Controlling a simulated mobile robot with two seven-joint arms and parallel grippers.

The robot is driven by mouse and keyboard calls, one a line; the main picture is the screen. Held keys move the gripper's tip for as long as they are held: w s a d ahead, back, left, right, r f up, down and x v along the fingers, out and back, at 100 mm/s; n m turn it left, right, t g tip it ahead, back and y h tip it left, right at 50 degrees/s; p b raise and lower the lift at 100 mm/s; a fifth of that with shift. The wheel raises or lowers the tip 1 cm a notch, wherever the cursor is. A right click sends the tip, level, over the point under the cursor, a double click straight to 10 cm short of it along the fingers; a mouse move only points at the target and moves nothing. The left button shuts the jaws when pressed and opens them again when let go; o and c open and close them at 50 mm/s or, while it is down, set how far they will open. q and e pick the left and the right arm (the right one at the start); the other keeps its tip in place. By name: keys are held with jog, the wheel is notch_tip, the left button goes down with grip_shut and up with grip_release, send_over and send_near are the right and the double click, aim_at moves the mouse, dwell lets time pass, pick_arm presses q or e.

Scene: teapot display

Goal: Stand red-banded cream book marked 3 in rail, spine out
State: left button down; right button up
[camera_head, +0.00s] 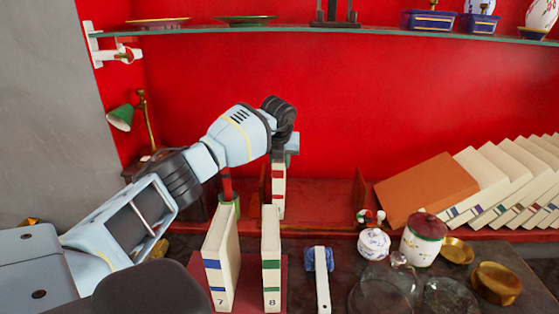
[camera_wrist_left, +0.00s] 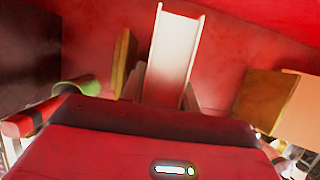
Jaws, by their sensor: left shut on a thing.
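The red-banded cream book (camera_head: 278,190) stands about upright at the back, its banded spine facing me. Its number is too small to read. My left gripper (camera_head: 286,150) is shut on its upper part from above. In the left wrist view the cream book (camera_wrist_left: 173,45) shows as a pale slab. The red-brown wooden rail (camera_head: 325,205) runs along the back wall, with upright dividers. The book is beside the left divider (camera_head: 265,186), with open space toward the right divider (camera_head: 360,188). I cannot tell whether its foot touches the rail floor. My right gripper is out of view.
Cream books marked 7 (camera_head: 220,262) and 8 (camera_head: 271,260) stand in front on a red mat (camera_head: 250,298). A lidded jar (camera_head: 423,240), glassware and brass bowls crowd the right front. A glass shelf (camera_head: 330,30) hangs above.

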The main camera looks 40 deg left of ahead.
pick_arm(q)
jog(key=c, duration=1)
grip_release()
jog(key=shift+o, duration=0.2)
jog(key=shift+f, duration=0.15)
jog(key=shift+p+v, duration=0.3)
jog(key=shift+v, duration=3.7)
